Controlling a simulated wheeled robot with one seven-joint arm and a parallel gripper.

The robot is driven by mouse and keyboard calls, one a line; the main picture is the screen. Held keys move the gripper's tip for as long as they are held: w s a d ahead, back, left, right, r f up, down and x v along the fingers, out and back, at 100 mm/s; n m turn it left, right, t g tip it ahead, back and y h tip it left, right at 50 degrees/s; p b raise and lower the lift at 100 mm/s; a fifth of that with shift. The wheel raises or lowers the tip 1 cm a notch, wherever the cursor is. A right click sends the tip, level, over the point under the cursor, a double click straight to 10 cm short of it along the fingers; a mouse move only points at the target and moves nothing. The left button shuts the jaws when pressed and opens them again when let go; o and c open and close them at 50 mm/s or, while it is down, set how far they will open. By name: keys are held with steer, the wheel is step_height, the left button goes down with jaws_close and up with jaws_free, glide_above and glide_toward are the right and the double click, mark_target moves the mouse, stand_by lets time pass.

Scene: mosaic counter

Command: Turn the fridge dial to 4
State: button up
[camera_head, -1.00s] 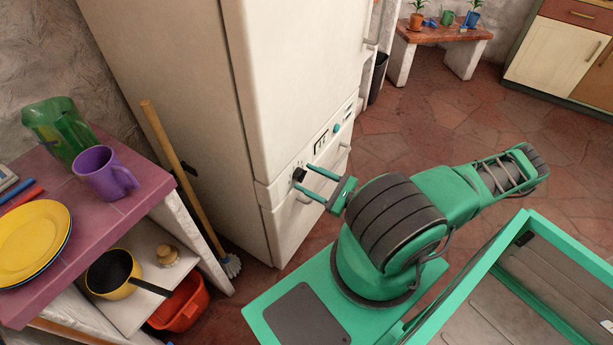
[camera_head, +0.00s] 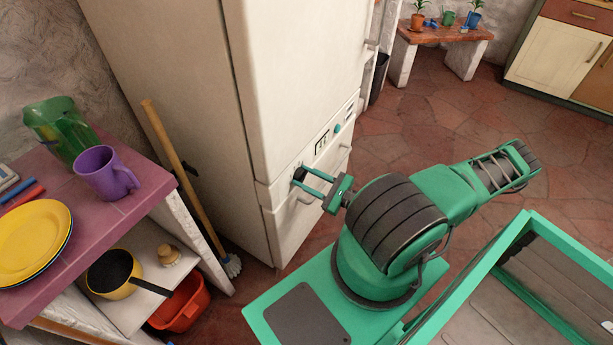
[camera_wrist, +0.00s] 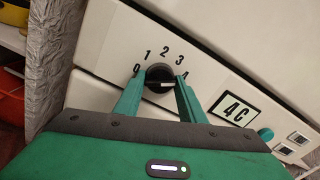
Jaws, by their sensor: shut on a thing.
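The black fridge dial (camera_wrist: 160,75) sits on the white fridge's (camera_head: 295,80) front panel, with the numbers 0 to 4 in an arc over it in the wrist view. My gripper (camera_wrist: 159,77) is shut on the dial, one green finger on each side, near the 0 and the 4.
A display (camera_wrist: 236,112) reading 4C and a teal button (camera_wrist: 265,133) are right of the dial. A broom (camera_head: 175,165) leans by the fridge's left side. A counter with a purple mug (camera_head: 104,174) and yellow plate (camera_head: 32,240) stands at left. Open floor lies at right.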

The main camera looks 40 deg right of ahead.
steer(key=shift+d, duration=0.15)
steer(key=o, duration=1)
steer(key=v, duration=1)
steer(key=shift+s+d, duration=0.1)
steer(key=shift+s, duration=0.25)
